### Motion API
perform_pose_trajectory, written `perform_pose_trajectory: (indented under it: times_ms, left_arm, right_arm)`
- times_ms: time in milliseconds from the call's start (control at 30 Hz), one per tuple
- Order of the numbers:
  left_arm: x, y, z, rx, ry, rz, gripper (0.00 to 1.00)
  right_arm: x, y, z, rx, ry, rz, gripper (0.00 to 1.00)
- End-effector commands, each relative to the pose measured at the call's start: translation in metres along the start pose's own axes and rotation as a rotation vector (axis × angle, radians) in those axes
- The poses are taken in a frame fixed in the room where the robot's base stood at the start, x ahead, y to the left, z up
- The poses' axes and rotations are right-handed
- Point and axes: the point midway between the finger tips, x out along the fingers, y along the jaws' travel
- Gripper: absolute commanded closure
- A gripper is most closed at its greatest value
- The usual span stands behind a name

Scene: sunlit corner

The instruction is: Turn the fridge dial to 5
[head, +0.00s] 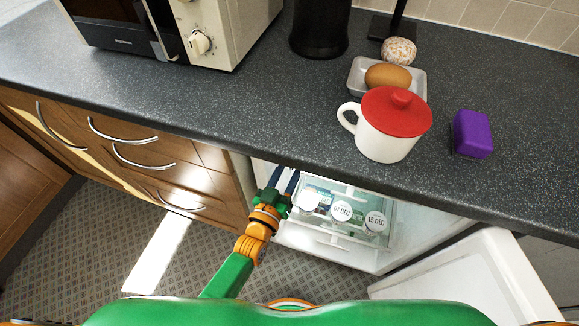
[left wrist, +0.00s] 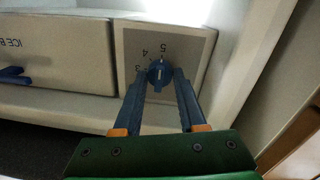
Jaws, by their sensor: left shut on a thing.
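The blue fridge dial (left wrist: 159,78) is on a grey panel (left wrist: 192,45) inside the fridge in the left wrist view. The numbers 3, 4 and 5 show around it. A pale mark on the dial points upward, roughly toward the 5. My left gripper (left wrist: 161,88) has its two fingers on either side of the dial and is shut on it. In the head view my left gripper (head: 283,182) reaches into the open fridge (head: 355,258) under the counter, and the dial is hidden there. My right gripper is not in view.
Several date-labelled round lids (head: 341,211) sit in the fridge. The open white fridge door (head: 480,282) is at the lower right. The counter (head: 260,110) overhangs the fridge and holds a white mug (head: 383,143) with a red lid. An ice box flap (left wrist: 60,50) is beside the dial panel.

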Motion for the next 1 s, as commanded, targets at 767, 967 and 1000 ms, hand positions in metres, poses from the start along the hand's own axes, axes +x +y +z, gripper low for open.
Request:
perform_pose_trajectory:
  times_ms: [767,967,1000]
  left_arm:
    - [0.000,0.000,-0.001,0.013,0.002,0.000,0.30]
    - [-0.011,0.000,-0.001,0.012,0.000,-0.001,0.30]
    - [-0.019,0.000,-0.002,0.012,-0.001,-0.001,0.30]
  right_arm:
    - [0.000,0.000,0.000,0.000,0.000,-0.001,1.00]
    - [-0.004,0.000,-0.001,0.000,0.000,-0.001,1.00]
    - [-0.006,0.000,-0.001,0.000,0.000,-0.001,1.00]
